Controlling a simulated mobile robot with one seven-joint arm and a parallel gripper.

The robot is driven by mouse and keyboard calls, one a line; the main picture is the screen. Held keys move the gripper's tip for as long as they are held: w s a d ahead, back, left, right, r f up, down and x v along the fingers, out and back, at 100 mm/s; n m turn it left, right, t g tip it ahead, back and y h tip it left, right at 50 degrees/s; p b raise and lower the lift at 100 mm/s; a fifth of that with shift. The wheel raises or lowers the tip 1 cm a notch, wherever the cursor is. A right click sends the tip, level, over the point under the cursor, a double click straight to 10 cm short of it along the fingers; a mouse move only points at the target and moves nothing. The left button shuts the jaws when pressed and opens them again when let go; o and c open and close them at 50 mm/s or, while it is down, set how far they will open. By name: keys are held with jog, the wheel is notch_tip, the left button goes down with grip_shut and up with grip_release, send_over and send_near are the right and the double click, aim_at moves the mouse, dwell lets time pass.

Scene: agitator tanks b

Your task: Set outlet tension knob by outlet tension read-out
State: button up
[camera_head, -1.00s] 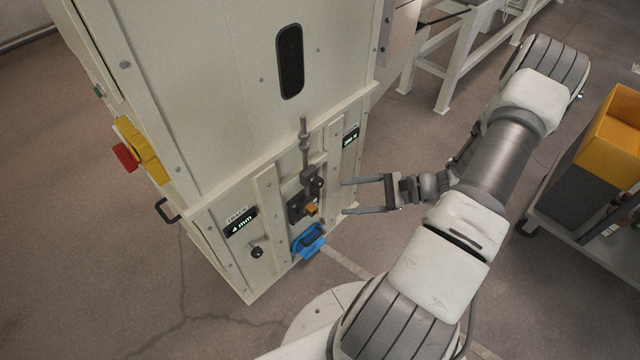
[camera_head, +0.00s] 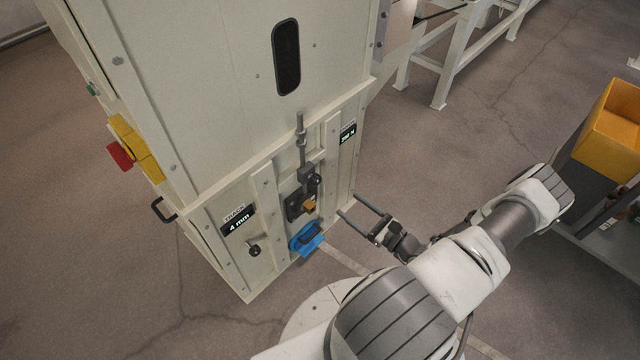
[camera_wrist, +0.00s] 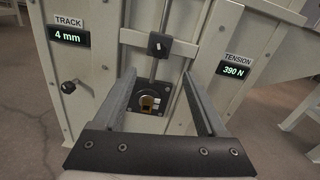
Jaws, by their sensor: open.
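The tension read-out (camera_wrist: 234,68) shows "390 N" under a TENSION label in the wrist view; it is also on the cabinet's right panel in the head view (camera_head: 348,135). I cannot make out a knob below it; my right finger covers part of that area in the wrist view. My gripper (camera_head: 350,204) is open and empty, beside the cabinet's lower right edge in the head view. In the wrist view my gripper (camera_wrist: 159,74) has its fingers either side of the recessed middle fitting (camera_wrist: 148,101), with no visible contact.
A track read-out (camera_wrist: 69,34) shows "4 mm", with a black crank knob (camera_wrist: 70,87) below. A vertical rod carries a dark block (camera_wrist: 159,45). A blue part (camera_head: 306,238) sticks out low on the cabinet (camera_head: 200,80).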

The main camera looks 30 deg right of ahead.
aim_at(318, 182)
jog(key=b+x, duration=0.2)
jog(key=x, duration=1)
jog(key=shift+w+a, duration=0.15)
jog(key=shift+w, duration=0.2)
grip_shut()
